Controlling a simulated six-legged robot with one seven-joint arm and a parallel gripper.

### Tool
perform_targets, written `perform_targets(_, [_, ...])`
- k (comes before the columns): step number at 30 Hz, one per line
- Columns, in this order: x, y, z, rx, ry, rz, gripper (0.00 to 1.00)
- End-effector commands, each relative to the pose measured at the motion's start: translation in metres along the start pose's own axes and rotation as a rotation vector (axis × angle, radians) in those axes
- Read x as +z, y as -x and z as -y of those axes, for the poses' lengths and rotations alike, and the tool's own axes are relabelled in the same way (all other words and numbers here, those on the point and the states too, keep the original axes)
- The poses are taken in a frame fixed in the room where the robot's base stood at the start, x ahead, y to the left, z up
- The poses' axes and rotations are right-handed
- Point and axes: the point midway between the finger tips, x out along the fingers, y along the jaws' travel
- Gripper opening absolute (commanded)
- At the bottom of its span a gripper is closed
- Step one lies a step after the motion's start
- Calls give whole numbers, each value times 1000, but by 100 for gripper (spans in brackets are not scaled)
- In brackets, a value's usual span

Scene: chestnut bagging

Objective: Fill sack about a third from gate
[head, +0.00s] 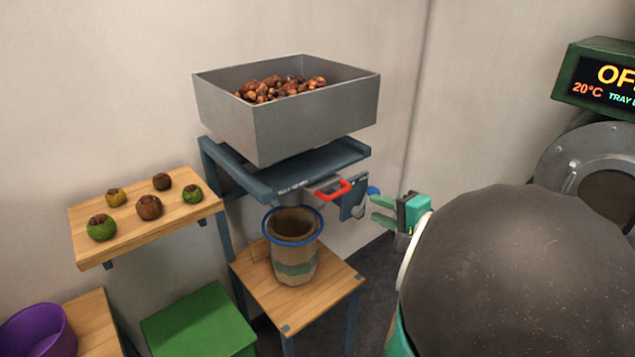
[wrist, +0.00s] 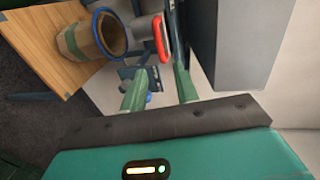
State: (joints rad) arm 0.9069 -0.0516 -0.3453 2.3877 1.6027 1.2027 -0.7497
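The burlap sack (head: 294,268) stands upright with its mouth held open by a blue ring, under the hopper gate. It also shows in the wrist view (wrist: 82,42). Its inside is dark and I see no chestnuts there. The gate's red handle (head: 346,187) sticks out under the grey hopper (head: 315,128), which holds a heap of chestnuts (head: 280,89). In the wrist view the red handle (wrist: 161,40) lies beyond my fingertips. My gripper (head: 374,209) is open and empty, right of the handle and apart from it. A blue knob (head: 374,191) is near its fingertips.
The sack stands on a small wooden table (head: 332,285). A green box (head: 200,322) and purple bowl (head: 38,335) are lower left. A green machine (head: 600,75) with an "OFF" display is at right.

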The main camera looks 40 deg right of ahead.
Motion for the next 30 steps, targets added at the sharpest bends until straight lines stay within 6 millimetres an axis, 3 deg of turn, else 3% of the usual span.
perform_targets(8, [2, -27, -2, 1, -2, 0, 30])
perform_targets(21, [0, -112, -2, 1, -1, 1, 30])
perform_targets(30, [-2, -136, -1, 0, -1, -1, 30])
